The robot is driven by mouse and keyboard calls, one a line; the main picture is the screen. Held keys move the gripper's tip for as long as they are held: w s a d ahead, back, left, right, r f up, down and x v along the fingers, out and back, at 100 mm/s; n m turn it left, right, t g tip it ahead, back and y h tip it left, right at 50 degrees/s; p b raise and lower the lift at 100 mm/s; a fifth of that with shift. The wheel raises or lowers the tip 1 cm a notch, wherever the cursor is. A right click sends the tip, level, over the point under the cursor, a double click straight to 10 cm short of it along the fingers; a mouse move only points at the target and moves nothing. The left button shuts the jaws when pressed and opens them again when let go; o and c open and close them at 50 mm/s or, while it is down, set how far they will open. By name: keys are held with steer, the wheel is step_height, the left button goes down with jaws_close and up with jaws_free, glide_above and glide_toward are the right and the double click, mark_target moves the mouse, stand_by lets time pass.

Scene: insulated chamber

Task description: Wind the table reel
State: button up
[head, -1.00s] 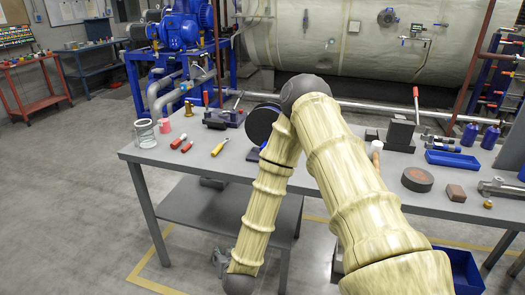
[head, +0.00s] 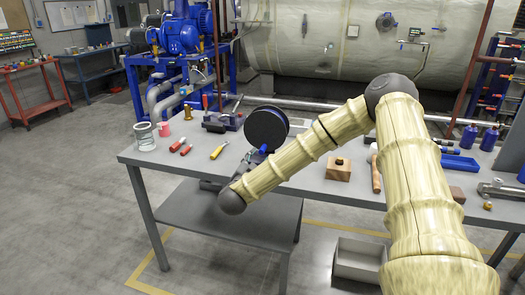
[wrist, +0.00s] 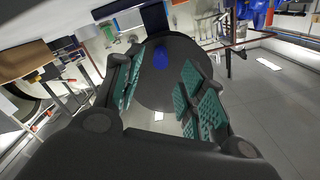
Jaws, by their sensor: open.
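The table reel (head: 266,128) is a large black disc standing upright near the middle of the bench, with a blue part low beside it.
The grey bench (head: 165,160) holds a glass jar (head: 145,136), red-handled tools and a yellow-handled screwdriver (head: 219,150) left of the reel. A wooden block (head: 339,169), a mallet (head: 375,170) and a blue tray (head: 460,165) lie right. A grey bin (head: 358,260) stands below.

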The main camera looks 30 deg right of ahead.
mark_target(263, 150)
steer(key=p+x, duration=0.1)
steer(key=x, duration=0.6)
steer(key=shift+w+d, duration=0.25)
steer(key=shift+w, duration=0.05)
jaws_close()
